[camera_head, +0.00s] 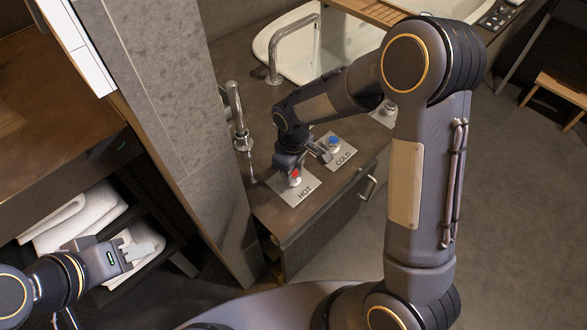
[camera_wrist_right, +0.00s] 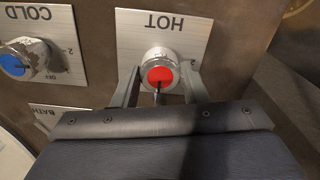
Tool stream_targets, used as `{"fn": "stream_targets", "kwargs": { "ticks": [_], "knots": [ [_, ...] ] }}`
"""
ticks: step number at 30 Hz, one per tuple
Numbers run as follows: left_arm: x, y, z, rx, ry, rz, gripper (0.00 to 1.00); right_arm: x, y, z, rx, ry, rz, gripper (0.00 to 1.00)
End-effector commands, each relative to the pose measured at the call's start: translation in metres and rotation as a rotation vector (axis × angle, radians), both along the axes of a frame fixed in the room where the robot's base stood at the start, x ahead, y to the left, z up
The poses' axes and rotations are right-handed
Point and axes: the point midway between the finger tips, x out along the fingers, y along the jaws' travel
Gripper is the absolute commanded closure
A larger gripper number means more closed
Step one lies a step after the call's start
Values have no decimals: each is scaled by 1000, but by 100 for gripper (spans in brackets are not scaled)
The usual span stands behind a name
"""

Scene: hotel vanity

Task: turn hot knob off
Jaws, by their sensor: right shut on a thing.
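The hot knob, silver with a red cap, stands on a plate marked HOT in the head view (camera_head: 294,177). It also shows in the right wrist view (camera_wrist_right: 160,72), on its metal plate (camera_wrist_right: 135,25). My right gripper (camera_wrist_right: 160,85) has one finger on each side of the knob and is shut on it; its point in the head view is close above the plate (camera_head: 296,170). The knob's pointer is too hard to make out. My left gripper (camera_head: 138,252) is at the lower left, far from the knob, in front of the towel shelf; its fingers look apart.
The blue-capped cold knob (camera_head: 334,143) stands close beside the hot knob, also in the wrist view (camera_wrist_right: 18,62). A chrome faucet (camera_head: 238,118) stands behind. A tiled pillar (camera_head: 165,90) is left of the counter. White towels (camera_head: 75,222) lie on the shelf. Open floor (camera_head: 510,210) is at right.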

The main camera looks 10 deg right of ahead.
Motion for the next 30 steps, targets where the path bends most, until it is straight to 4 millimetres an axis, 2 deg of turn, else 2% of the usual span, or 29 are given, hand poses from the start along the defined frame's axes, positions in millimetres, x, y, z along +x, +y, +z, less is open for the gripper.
{"fn": "stream_targets", "kwargs": {
  "ticks": [1,5,14,17,25,30],
  "knots": [
    [0,0,0,0,0,0,64,1,0,1,0,-1,0,57],
    [0,0,0,0,0,0,64,0,0,1,0,-1,0,40],
    [0,0,1,0,0,0,64,0,0,2,0,-1,1,39],
    [0,0,4,0,0,0,64,1,0,11,1,-3,1,39],
    [0,0,15,0,0,0,64,1,0,58,2,-5,0,39],
    [0,0,19,0,0,0,64,1,0,75,0,-4,0,39]
  ]
}}
